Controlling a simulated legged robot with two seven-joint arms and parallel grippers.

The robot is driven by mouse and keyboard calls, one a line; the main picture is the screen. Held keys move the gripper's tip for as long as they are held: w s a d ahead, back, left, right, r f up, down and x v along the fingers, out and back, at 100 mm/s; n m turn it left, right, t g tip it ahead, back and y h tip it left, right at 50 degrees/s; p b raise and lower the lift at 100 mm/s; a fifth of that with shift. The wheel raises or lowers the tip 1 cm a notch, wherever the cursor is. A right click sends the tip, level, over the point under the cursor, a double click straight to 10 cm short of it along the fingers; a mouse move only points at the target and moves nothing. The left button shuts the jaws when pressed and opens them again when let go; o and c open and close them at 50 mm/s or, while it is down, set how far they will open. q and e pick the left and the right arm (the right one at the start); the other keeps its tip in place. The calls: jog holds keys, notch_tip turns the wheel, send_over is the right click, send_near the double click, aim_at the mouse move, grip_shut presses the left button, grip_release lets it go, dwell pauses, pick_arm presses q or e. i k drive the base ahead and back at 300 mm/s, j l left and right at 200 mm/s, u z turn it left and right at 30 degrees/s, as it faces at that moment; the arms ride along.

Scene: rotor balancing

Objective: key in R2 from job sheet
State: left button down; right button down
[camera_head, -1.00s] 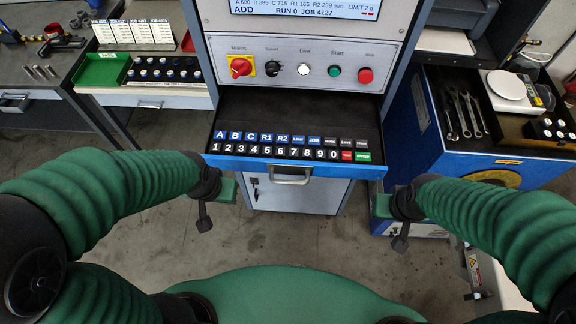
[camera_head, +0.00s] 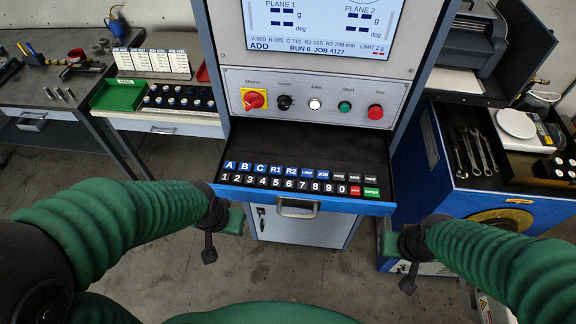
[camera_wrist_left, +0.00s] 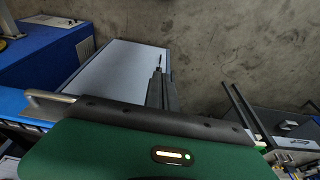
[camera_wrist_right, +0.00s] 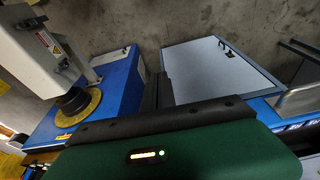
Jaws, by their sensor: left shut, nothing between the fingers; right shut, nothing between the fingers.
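The keyboard drawer (camera_head: 330,152) is pulled out below the control panel, with a row of blue and dark keys above a row of digit keys. The R2 key (camera_head: 291,171) is blue, right of R1. The screen (camera_head: 318,25) reads ADD, RUN 0, JOB 4127, R1 165, R2 239 mm. White job sheets (camera_head: 153,62) stand at the back left; their values are too small to read. My left gripper (camera_head: 209,254) is shut and empty, in front of the drawer's left end and below it. My right gripper (camera_head: 408,284) is shut and empty, below the drawer's right end.
The drawer handle (camera_head: 297,207) sticks out in front. A green tray (camera_head: 119,96) and a rack of dark pieces stand on the left bench. Wrenches (camera_head: 474,150) and a small scale (camera_head: 516,124) are on the blue cabinet at right. The space before the drawer is clear.

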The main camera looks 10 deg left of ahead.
aim_at(290, 172)
jog(key=k+j+u, duration=0.2)
jog(key=k, duration=0.45)
jog(key=j+u, duration=0.1)
jog(key=u, duration=0.35)
jog(key=i+u, duration=0.1)
jog(key=u, duration=0.35)
jog(key=i+u, duration=0.1)
jog(key=u, duration=0.35)
jog(key=i+j+u, duration=0.1)
jog(key=u, duration=0.8)
jog(key=i+l+z, duration=0.15)
jog(key=i, duration=0.55)
jog(key=i+l+z, duration=0.15)
jog(key=i, duration=0.55)
jog(key=i+l+z, duration=0.1)
jog(key=z, duration=0.3)
jog(key=i+z, duration=0.5)
jog(key=z, duration=0.3)
jog(key=i+j+z, duration=0.15)
jog(key=z, duration=0.75)
jog(key=i+j+z, duration=0.1)
jog(key=z, duration=0.85)
jog(key=j+z, duration=0.1)
jog(key=z, duration=0.35)
jog(key=j+z, duration=0.1)
jog(key=z, duration=0.4)
jog(key=l+z, duration=0.25)
jog(key=z, duration=0.3)
jog(key=i+l, duration=0.05)
jog(key=i, duration=0.05)
